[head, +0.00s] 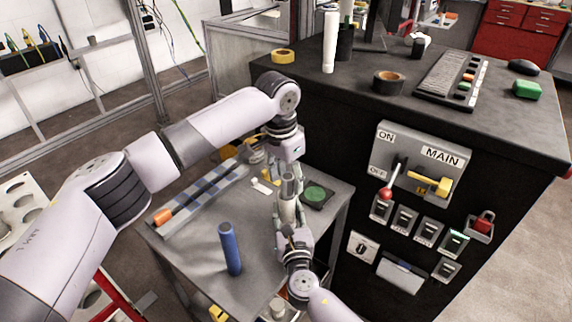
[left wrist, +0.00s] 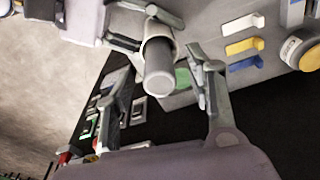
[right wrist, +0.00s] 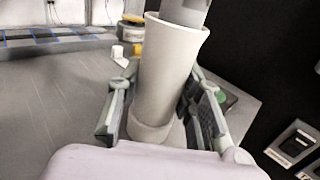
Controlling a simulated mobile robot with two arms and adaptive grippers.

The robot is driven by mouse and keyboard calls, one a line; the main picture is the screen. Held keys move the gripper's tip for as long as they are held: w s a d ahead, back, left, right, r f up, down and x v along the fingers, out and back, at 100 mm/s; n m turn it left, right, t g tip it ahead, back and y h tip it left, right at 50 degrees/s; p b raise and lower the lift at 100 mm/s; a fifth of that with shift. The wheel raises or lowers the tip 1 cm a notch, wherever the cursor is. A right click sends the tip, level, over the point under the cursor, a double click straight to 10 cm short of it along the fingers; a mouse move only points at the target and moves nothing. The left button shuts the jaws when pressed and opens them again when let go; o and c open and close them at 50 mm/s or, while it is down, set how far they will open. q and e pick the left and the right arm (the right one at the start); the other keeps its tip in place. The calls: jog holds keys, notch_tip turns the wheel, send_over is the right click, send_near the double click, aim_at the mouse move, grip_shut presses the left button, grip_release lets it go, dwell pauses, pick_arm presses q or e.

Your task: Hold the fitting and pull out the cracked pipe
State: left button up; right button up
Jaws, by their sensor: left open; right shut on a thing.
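A pale fitting (right wrist: 165,80) stands upright in the right wrist view, between the fingers of my right gripper (right wrist: 160,118), which is shut on it. The grey pipe (right wrist: 190,10) sticks up out of the fitting's flared mouth. In the left wrist view the pipe's round end (left wrist: 159,82) points toward my left gripper (left wrist: 158,105), with the fitting's rim around it. My left gripper is open above the pipe, its fingers apart. In the head view my left gripper (head: 289,170) is directly above my right gripper (head: 288,222). No crack is visible on the pipe.
A blue cylinder (head: 230,250) stands on the small grey table (head: 190,262). A green round piece (head: 315,194) lies at the table's right.

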pick_arm(q)
jog(key=shift+f, duration=0.25)
jog(key=shift+c, duration=0.5)
grip_shut()
jog(key=shift+r, duration=0.1)
jog(key=shift+r, duration=1.45)
jog(key=shift+r, duration=0.2)
jog(key=shift+r, duration=1.35)
pick_arm(e)
jog(key=shift+f, duration=0.1)
pick_arm(q)
jog(key=shift+r, duration=0.1)
